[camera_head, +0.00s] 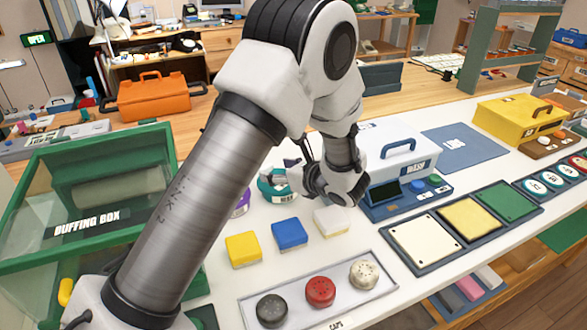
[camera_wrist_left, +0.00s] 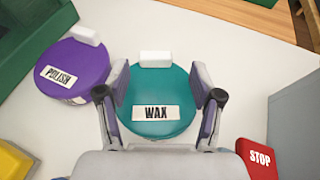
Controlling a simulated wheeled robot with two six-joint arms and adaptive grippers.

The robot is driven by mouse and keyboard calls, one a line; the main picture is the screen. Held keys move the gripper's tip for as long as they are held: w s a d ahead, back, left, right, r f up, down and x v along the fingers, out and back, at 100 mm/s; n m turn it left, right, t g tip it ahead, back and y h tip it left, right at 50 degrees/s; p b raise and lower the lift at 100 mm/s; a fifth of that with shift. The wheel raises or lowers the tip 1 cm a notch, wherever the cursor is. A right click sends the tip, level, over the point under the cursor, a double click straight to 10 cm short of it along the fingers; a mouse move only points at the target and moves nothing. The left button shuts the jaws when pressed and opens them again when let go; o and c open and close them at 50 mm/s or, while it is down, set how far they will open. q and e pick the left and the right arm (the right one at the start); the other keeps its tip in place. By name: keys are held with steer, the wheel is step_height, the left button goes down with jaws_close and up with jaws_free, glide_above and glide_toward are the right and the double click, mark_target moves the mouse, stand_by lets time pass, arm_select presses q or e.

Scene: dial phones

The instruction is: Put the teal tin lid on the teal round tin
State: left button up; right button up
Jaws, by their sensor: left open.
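A teal round piece (camera_wrist_left: 157,85) labelled WAX, with a white block handle at its far edge, lies on the white table in the left wrist view. It shows partly in the head view as a teal round tin shape (camera_head: 265,186) behind my left gripper. I cannot tell whether lid and tin are both there or how they are joined. My left gripper (camera_wrist_left: 160,80) is open, with its fingers over the left and right sides of the teal piece; contact is not clear. The left gripper also shows in the head view (camera_head: 284,174). My right gripper is not in view.
A purple POLISH tin (camera_wrist_left: 72,68) stands close to its left. A red STOP button block (camera_wrist_left: 257,158) and the grey WASH box (camera_head: 400,150) are to its right. Yellow (camera_head: 243,248), blue (camera_head: 289,233) and white blocks (camera_head: 330,220) lie in front. The green buffing box (camera_head: 90,155) stands left.

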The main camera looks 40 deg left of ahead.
arm_select(q)
steer(key=p+v, duration=0.4)
steer(key=v, duration=0.5)
steer(key=shift+d+p, duration=0.25)
steer(key=shift+p, duration=0.1)
steer(key=shift+s+r, duration=0.1)
steer(key=shift+r, duration=0.05)
